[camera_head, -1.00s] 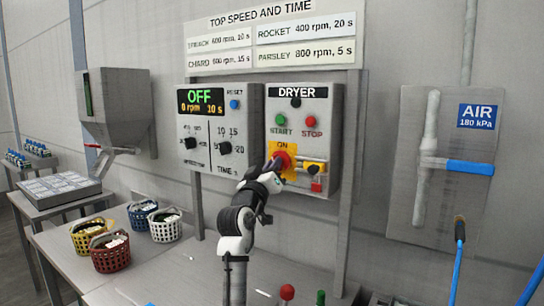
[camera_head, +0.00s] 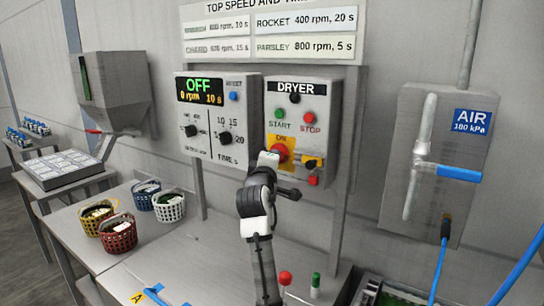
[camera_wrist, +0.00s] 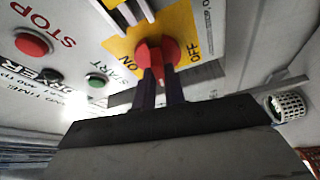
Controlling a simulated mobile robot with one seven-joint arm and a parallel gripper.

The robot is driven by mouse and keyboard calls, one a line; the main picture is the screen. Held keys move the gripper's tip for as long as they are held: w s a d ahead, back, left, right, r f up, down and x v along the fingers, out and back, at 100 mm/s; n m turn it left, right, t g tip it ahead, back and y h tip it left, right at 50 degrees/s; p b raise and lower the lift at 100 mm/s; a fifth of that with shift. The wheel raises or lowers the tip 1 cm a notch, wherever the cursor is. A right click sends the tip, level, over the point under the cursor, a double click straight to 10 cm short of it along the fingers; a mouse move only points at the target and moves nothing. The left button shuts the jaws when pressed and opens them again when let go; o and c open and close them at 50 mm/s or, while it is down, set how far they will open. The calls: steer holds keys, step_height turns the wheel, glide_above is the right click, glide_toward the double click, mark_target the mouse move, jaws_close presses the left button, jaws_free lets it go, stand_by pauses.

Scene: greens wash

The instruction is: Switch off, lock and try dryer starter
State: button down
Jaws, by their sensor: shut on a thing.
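The grey dryer starter box (camera_head: 328,95) hangs on the wall panel, with a green START button (camera_head: 279,113), a red STOP button (camera_head: 309,117) and a black part at the top. Its red rotary handle (camera_head: 280,152) sits on a yellow ON/OFF plate (camera_head: 289,140). In the wrist view my gripper (camera_wrist: 160,80) is shut on the red handle (camera_wrist: 168,50), its two dark fingers on either side of the handle's bar. OFF and ON are both readable beside it there.
Left of the dryer box is a control box (camera_head: 211,115) whose display reads OFF, 0 rpm, 10 s. An air valve panel (camera_head: 404,160) with a blue lever is at right. Several baskets (camera_head: 118,236) stand on the table at left.

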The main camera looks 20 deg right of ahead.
steer(key=shift+r+n+g, duration=0.1)
steer(key=shift+n+g, duration=0.3)
steer(key=shift+n, duration=0.7)
steer(key=c, duration=1.5)
jaws_free()
steer(key=b+v, duration=0.5)
steer(key=v, duration=0.9)
steer(key=shift+d+r, duration=0.15)
steer(key=shift+d, duration=0.05)
